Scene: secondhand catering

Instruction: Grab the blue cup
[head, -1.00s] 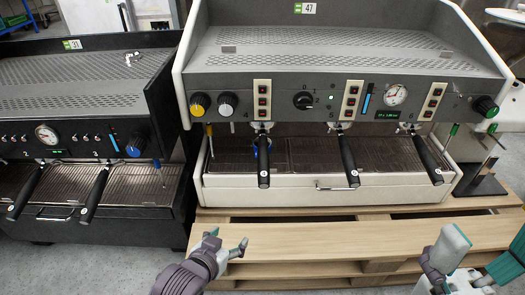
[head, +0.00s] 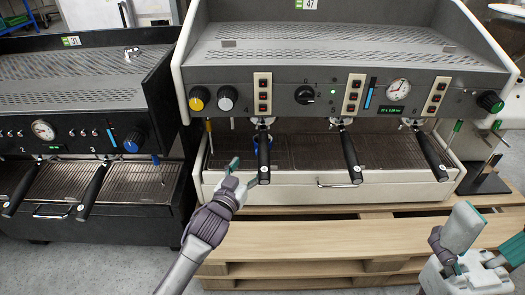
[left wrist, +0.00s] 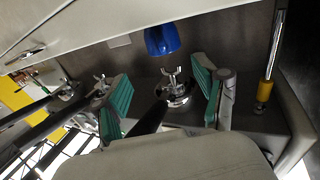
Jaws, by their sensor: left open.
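The blue cup (head: 255,144) stands on the drip tray of the white-sided coffee machine, mostly hidden behind the left black portafilter handle. In the left wrist view the cup (left wrist: 162,39) shows at the top middle, beyond the fingers. My left gripper (head: 242,174) is open and empty in front of the tray, a little below and left of the cup. Its teal-padded fingers (left wrist: 162,97) show apart in the left wrist view, with a metal portafilter spout between them in the picture. My right gripper (head: 464,248) is at the lower right, away from the cup; its jaws are unclear.
Black portafilter handles (head: 350,158) jut forward over the drip tray (head: 315,153). A yellow-handled steam wand (head: 209,134) hangs left of the cup. A black coffee machine (head: 70,110) stands at left. The wooden pallet (head: 330,238) in front is bare.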

